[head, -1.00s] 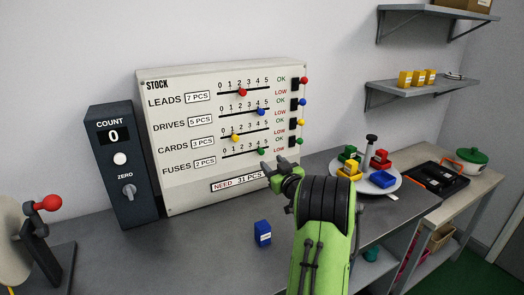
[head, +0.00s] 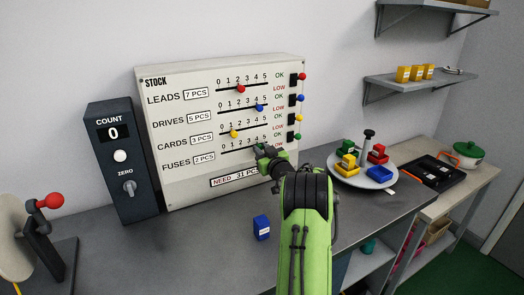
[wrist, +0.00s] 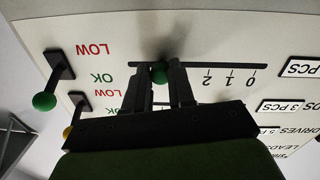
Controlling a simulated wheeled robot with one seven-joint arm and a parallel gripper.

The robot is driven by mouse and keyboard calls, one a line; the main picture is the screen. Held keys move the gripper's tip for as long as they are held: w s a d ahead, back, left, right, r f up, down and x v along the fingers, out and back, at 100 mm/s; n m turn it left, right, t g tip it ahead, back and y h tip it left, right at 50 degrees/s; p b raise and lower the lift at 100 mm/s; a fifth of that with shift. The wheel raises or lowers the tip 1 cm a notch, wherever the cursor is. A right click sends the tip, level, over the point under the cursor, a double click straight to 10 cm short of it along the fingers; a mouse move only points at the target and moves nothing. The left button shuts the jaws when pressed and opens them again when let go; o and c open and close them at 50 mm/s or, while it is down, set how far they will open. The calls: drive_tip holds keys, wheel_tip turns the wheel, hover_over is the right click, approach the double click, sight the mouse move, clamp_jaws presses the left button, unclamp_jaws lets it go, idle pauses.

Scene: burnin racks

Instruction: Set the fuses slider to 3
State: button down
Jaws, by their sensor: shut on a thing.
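The fuses slider is the bottom row of the STOCK panel (head: 160,190). Its green knob (wrist: 159,74) sits between my gripper's (wrist: 161,82) two fingers, which are shut on it. The wrist view is upside down; there the slot (wrist: 235,66) shows marks 0, 1 and 2 clear of the fingers. The knob is beyond 2, at about 4; the higher marks are hidden by my fingers. In the head view my gripper (head: 267,155) reaches the right part of the fuses row and partly hides the green knob (head: 261,147).
Red (head: 241,89), blue (head: 259,107) and yellow (head: 234,133) knobs sit on the rows above. OK/LOW levers, such as the green-tipped one (head: 298,136), line the panel's right edge. A blue bin (head: 262,227) stands on the bench below. A round tray (head: 346,178) is to the right.

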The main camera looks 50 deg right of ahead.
sight(249, 146)
drive_tip(key=shift+w+a+f+b, duration=0.1)
drive_tip(key=shift+w+a+b, duration=0.1)
drive_tip(key=shift+a+b, duration=0.4)
drive_tip(key=shift+w+a+f+b, duration=0.1)
drive_tip(key=shift+w+a+b, duration=0.1)
drive_tip(key=shift+a+b, duration=0.35)
drive_tip(key=shift+w+a+r, duration=0.1)
drive_tip(key=shift+a+r, duration=0.1)
drive_tip(key=shift+a, duration=0.2)
drive_tip(key=shift+d, duration=0.1)
drive_tip(key=c, duration=1)
unclamp_jaws()
drive_tip(key=shift+o, duration=0.2)
